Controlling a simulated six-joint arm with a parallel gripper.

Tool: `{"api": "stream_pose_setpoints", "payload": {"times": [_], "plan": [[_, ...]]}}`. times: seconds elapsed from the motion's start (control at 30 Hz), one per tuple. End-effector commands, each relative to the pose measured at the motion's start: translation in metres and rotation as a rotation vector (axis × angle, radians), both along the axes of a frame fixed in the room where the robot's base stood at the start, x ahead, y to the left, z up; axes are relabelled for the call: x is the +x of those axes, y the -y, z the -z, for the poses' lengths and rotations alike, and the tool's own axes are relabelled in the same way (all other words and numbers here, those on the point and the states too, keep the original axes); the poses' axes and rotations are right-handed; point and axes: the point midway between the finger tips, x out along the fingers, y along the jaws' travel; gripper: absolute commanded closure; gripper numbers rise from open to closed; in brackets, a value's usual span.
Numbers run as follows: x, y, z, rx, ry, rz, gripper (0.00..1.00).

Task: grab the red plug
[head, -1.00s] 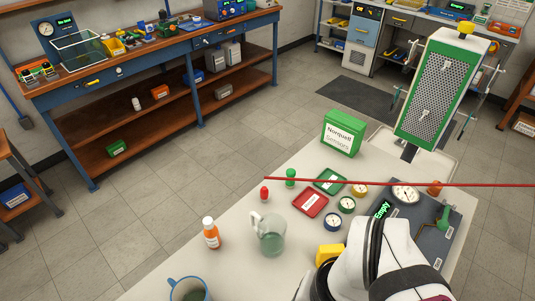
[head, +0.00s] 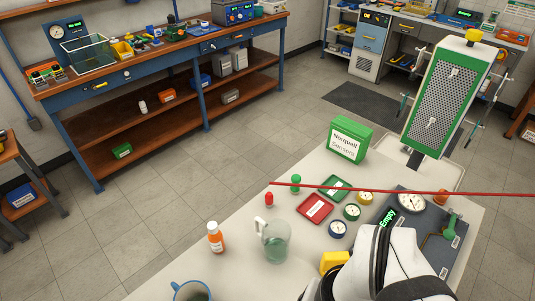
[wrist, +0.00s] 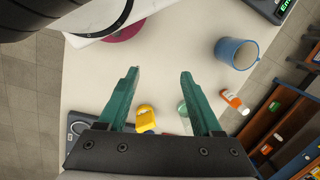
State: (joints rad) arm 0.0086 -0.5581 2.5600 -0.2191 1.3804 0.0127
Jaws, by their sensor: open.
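The red plug (head: 269,199) is small and stands upright on the pale table, left of the red tray (head: 315,208) and near a green plug (head: 295,184). I cannot make it out in the wrist view. My gripper (wrist: 160,73) shows in the wrist view with two teal fingers, open and with nothing held between them. In the head view my white arm is at the lower right, well apart from the red plug, and its fingers are hidden there.
A glass jug (head: 275,242), orange bottle (head: 215,238) and blue mug (head: 190,291) stand in front of the plug. A yellow object (head: 334,262) sits by my arm. Gauges (head: 338,229) lie to the right. A thin red rod (head: 400,189) crosses the view just above the plug.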

Motion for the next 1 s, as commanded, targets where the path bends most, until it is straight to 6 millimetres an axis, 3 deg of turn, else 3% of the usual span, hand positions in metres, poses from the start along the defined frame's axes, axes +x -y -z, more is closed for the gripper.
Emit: {"api": "stream_pose_setpoints", "payload": {"times": [0.13,0.27,0.4,0.53,0.67,0.73,0.87,1.0], "plan": [[0.001,0.000,-0.013,0.001,0.004,0.001,0.33],[0.007,-0.004,-0.055,0.026,-0.009,0.034,0.33],[0.059,-0.027,-0.064,0.236,-0.113,0.299,0.33],[0.122,-0.034,-0.072,0.441,-0.199,0.563,0.33],[0.198,-0.018,-0.073,0.667,-0.288,0.861,0.33],[0.242,0.003,-0.068,0.805,-0.338,1.036,0.33],[0.322,0.074,-0.047,1.101,-0.431,1.385,0.33],[0.325,0.074,0.075,1.118,-0.448,1.407,0.33]]}}
